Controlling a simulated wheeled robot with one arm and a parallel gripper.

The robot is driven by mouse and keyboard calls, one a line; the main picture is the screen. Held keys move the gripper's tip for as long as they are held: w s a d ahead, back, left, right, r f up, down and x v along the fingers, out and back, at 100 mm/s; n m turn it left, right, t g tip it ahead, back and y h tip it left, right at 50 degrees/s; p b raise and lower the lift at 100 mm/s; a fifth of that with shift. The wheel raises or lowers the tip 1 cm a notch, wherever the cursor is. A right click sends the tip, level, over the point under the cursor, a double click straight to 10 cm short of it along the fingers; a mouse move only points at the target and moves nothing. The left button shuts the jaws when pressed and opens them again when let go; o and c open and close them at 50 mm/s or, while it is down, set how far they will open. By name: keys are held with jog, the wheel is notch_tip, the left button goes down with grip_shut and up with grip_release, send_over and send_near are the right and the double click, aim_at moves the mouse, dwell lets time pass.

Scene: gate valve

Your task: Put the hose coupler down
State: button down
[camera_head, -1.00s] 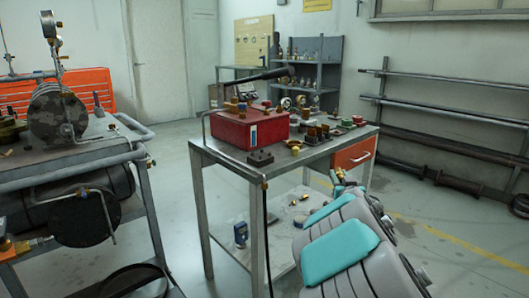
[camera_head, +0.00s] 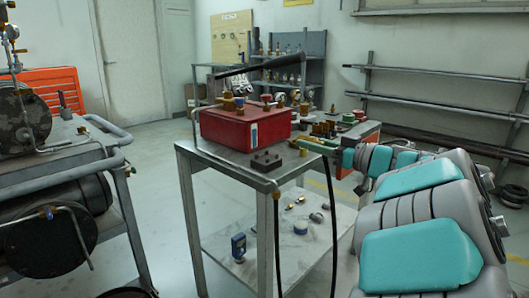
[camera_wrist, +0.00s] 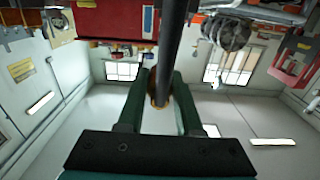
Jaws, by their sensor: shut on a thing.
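The brass hose coupler (camera_wrist: 157,97) is between the green fingers of my gripper (camera_wrist: 160,88) in the wrist view, and the fingers are shut on it. A dark hose (camera_wrist: 172,45) runs from it past the camera view's top. In the head view my gripper (camera_head: 318,147) is at the right front edge of the metal cart (camera_head: 225,165). The black hose (camera_head: 333,215) hangs down below my gripper in front of the cart. The coupler itself is small and mostly hidden by the fingers in the head view.
The red pump box (camera_head: 245,128) stands on the cart, with a dark block (camera_head: 266,160) in front of it. Brass fittings crowd the cart's right side. The lower shelf (camera_head: 300,245) holds a few small parts. A pipe bench (camera_head: 70,165) stands at left.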

send_over(268, 155)
jog(key=s, duration=0.2)
jog(key=shift+f, duration=0.6)
jog(key=shift+f+b, duration=0.5)
jog(key=shift+f, duration=1.25)
jog(key=shift+f, duration=0.2)
jog(key=shift+f, duration=0.6)
jog(key=c, duration=0.6)
grip_release()
jog(key=shift+d+f, duration=0.1)
jog(key=shift+f, duration=0.05)
jog(key=shift+r, duration=0.5)
jog(key=shift+s+d+r, duration=0.1)
jog(key=shift+s+d, duration=0.1)
jog(key=shift+d, duration=0.1)
jog(key=v, duration=1.1)
jog(key=shift+s+r, duration=0.15)
jog(key=shift+r, duration=0.15)
